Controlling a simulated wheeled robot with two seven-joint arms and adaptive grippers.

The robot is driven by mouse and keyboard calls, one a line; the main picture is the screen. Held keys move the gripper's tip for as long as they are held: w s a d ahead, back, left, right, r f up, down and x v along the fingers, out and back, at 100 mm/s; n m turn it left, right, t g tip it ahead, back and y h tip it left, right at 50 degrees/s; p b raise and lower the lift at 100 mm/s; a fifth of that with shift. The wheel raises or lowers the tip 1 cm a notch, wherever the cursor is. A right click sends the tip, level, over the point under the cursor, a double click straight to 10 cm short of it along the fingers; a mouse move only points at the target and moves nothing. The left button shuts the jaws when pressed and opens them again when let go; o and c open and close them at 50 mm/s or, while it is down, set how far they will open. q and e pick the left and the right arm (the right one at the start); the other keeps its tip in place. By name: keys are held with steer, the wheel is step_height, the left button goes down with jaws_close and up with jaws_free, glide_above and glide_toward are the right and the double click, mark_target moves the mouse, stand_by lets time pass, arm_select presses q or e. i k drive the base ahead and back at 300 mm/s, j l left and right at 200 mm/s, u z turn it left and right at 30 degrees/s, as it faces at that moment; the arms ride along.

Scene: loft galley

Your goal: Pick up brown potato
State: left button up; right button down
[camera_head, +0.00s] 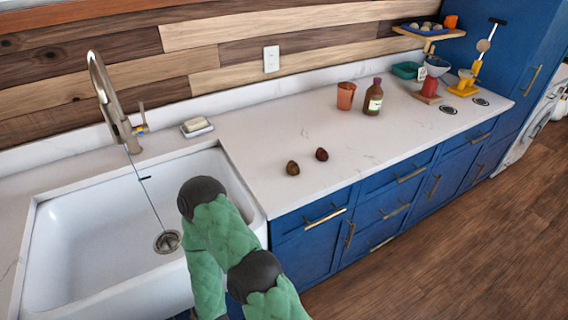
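Two small roundish items lie close together, apart from each other, on the white counter right of the sink. The nearer one, a brownish-olive lump (292,168), looks most like the brown potato. The other is a dark reddish-purple lump (321,154), slightly farther back and to the right. Both are too small to identify surely. Neither gripper shows; only a green-padded arm of mine with dark joints rises from the bottom, in front of the sink's right part. Nothing touches the two lumps.
The white sink (75,225) with a tall faucet (104,95) is at left; a soap dish (196,127) sits behind it. An orange cup (346,96), a brown bottle (373,97) and a teal bowl (406,70) stand farther back. Counter around the lumps is clear.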

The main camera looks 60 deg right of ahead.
mark_target(293, 168)
steer(key=l+z, duration=0.15)
steer(key=z, duration=1.55)
